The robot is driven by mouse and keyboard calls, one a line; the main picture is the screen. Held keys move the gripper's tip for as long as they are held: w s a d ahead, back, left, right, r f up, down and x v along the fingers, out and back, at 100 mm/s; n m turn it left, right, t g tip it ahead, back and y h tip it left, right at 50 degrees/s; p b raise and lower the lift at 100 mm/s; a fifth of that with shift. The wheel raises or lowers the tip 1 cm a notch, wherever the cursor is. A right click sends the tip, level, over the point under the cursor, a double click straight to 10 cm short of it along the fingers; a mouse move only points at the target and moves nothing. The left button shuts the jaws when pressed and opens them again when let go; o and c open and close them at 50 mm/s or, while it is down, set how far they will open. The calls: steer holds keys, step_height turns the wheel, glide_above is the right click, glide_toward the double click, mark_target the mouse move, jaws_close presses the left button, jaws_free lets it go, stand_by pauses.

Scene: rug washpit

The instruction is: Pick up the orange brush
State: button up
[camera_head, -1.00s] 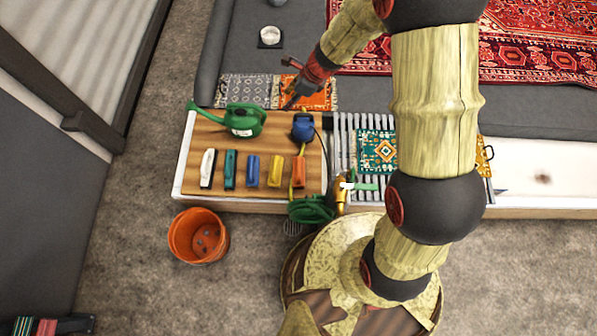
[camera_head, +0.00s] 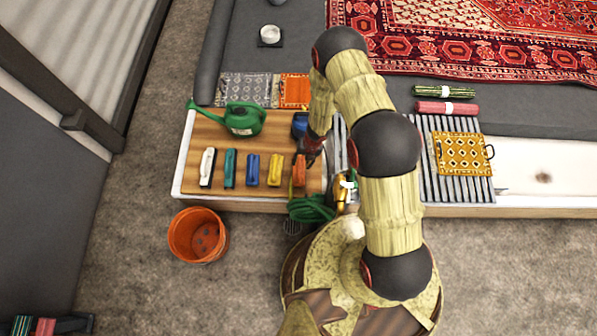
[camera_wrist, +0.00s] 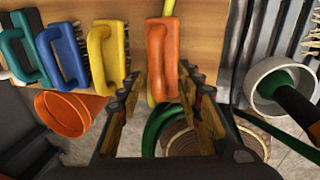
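The orange brush (camera_head: 299,171) is the rightmost in a row of brushes on the wooden board, its handle facing up. In the wrist view the orange brush (camera_wrist: 162,52) shows at top centre. My gripper (camera_head: 309,151) is at the brush's upper right in the head view. In the wrist view my gripper (camera_wrist: 161,74) is open, with a finger on either side of the brush's near end. No clear contact shows. A thin yellow thing (camera_wrist: 168,7) runs along or under the brush, partly hidden by it.
A yellow brush (camera_head: 275,170) stands left of the orange one, then a blue brush (camera_head: 252,170), a green brush (camera_head: 230,168) and a white-handled brush (camera_head: 207,167). A green watering can (camera_head: 240,118) is behind. A green hose (camera_head: 311,208) lies in front; an orange bucket (camera_head: 198,235) is on the floor.

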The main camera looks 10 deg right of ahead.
mark_target(299, 165)
steer(key=f+b, duration=0.1)
steer(key=a+f+b, duration=0.1)
steer(key=f, duration=0.3)
steer(key=shift+w+a+f+b, duration=0.15)
steer(key=shift+a+f+b, duration=0.1)
steer(key=shift+b, duration=0.15)
steer(key=shift+r, duration=0.1)
steer(key=c, duration=0.3)
jaws_close()
